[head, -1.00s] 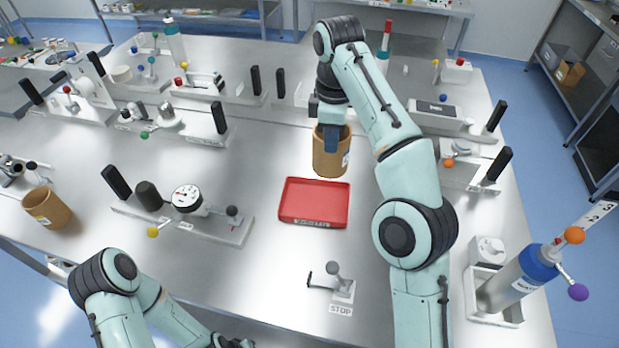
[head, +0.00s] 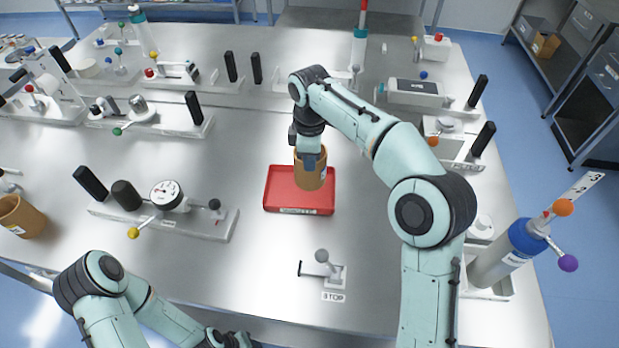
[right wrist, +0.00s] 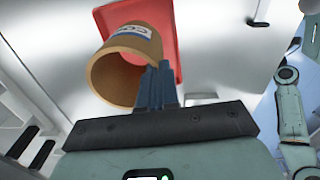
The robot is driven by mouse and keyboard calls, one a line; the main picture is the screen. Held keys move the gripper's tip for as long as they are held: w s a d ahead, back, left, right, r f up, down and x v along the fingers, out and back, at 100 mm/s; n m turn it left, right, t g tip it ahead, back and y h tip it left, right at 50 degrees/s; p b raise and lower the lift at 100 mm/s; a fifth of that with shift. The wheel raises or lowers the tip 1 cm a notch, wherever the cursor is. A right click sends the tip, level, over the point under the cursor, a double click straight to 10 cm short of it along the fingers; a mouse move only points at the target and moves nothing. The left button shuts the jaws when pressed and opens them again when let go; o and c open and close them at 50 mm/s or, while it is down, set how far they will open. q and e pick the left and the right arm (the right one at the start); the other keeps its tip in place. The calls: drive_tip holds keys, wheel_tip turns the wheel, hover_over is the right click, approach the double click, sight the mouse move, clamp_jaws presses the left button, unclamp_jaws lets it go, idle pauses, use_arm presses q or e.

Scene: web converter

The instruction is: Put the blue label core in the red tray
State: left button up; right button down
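A brown cardboard core (head: 313,177) with a label is upright over the red tray (head: 279,192). My right gripper (head: 309,160) is shut on its wall. In the right wrist view the core (right wrist: 153,47) shows a white label with blue print, the fingers (right wrist: 156,88) are at its rim, and the tray (right wrist: 150,12) lies beyond it. I cannot tell whether the core touches the tray floor. Another brown core (head: 20,216) stands at the far left; its label colour is unclear. My left gripper (head: 232,340) is at the bottom edge, mostly cut off.
A gauge fixture (head: 166,195) stands left of the tray. A small lever with a STOP plate (head: 333,296) is in front of it. A blue-topped cylinder (head: 506,254) stands at the right edge. Several fixtures line the back.

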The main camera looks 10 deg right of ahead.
sight(310, 178)
wheel_tip(310, 178, down, 6)
drive_tip(key=shift+r+b, duration=0.1)
drive_tip(key=shift+b, duration=0.55)
use_arm(q)
drive_tip(key=shift+s+f, duration=1)
drive_tip(key=shift+s, duration=0.1)
use_arm(e)
drive_tip(key=shift+f, duration=0.25)
use_arm(q)
drive_tip(key=shift+w, duration=0.1)
use_arm(e)
drive_tip(key=shift+f, duration=0.2)
drive_tip(key=c, duration=1.4)
unclamp_jaws()
